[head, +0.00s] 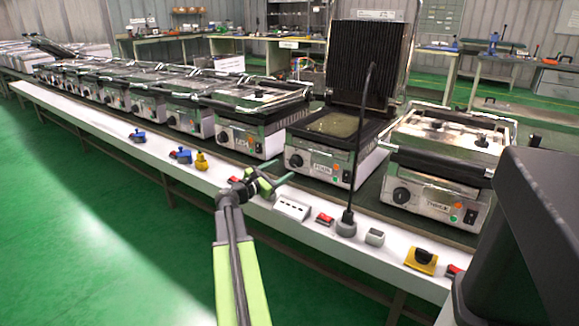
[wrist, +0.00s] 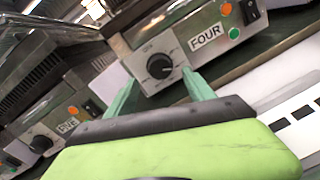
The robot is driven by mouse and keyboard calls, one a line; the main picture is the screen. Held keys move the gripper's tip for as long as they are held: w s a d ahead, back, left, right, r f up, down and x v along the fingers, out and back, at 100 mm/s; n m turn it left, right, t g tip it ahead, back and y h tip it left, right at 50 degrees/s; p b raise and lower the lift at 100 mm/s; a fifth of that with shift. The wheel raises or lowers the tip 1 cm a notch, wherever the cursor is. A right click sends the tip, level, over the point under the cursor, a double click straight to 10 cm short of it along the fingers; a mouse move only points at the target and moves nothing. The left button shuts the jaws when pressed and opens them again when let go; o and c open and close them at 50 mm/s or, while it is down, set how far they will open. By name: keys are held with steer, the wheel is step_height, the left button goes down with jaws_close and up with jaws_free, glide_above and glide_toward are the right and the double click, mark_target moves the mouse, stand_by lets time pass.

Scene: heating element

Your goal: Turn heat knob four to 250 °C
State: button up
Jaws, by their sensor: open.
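Heat knob four is a round black knob (wrist: 159,66) on a pale dial plate, left of the label FOUR (wrist: 207,36) in the wrist view. The dial figures are too small to read, so its setting cannot be told. In the head view, the knob (head: 296,160) is on the front of the grill with its ribbed lid raised (head: 372,62). My gripper (head: 271,178) is open and empty in front of that grill, above the white ledge. In the wrist view, its green fingertips (wrist: 160,82) lie either side below the knob, apparently not touching it.
Grill five, with its knob (wrist: 40,144), is left in the wrist view. Grill three (head: 440,170) is at right. A thin black upright rod (head: 349,190) stands before grill four. A white power strip (head: 292,209) and red switch (head: 325,219) lie on the ledge (head: 165,155).

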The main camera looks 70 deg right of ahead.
mark_target(293, 163)
steer(key=x, duration=0.5)
steer(key=shift+s+d, duration=0.1)
steer(key=shift+d, duration=0.15)
steer(key=shift+c, duration=0.4)
jaws_close()
steer(key=shift+r+m+p, duration=0.1)
steer(key=shift+m+p, duration=0.2)
steer(key=shift+m, duration=0.5)
steer(key=m, duration=0.2)
steer(key=shift+m, duration=0.4)
steer(key=shift+o, duration=0.4)
jaws_free()
